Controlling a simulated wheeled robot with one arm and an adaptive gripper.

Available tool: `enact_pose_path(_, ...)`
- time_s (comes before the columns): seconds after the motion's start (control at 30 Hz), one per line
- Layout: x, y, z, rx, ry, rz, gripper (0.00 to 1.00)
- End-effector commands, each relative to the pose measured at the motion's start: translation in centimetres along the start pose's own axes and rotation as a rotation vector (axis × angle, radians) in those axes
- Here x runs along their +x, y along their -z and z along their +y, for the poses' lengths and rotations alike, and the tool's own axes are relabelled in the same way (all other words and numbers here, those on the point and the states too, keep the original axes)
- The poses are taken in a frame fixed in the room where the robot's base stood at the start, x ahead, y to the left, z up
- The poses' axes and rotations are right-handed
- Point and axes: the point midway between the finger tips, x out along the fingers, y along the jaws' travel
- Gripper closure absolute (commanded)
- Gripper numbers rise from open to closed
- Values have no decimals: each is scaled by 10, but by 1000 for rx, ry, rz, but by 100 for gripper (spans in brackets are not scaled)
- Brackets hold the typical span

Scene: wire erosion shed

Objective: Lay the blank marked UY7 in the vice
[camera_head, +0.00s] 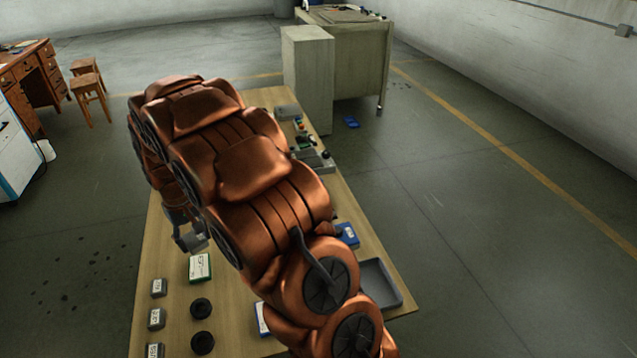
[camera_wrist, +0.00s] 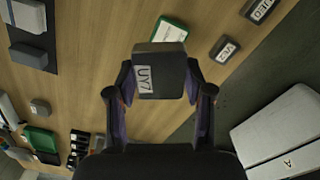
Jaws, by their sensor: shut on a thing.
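The blank marked UY7 (camera_wrist: 160,75) is a dark grey block with a pale label, seen in the wrist view. My gripper (camera_wrist: 162,88) is shut on it, one finger on each side, and its label faces the camera. The block appears to be held above the wooden table. In the wrist view, two grey blocks on a dark base at the upper left look like the vice (camera_wrist: 28,56), apart from my gripper.
Other labelled blanks (camera_head: 156,318) stand at the table's near left, beside black round pieces (camera_head: 201,308). A green and white box (camera_head: 200,267) lies behind them. A grey tray (camera_head: 396,296) is at the right edge. Small items (camera_head: 302,140) crowd the far end. A cabinet (camera_head: 308,75) stands beyond.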

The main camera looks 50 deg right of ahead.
Motion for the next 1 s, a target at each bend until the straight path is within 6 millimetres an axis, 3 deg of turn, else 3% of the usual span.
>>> enact_pose_path(0.4,5,24,100,139,-1,3,100)
enact_pose_path(1.0,18,27,232,291,-1,4,100)
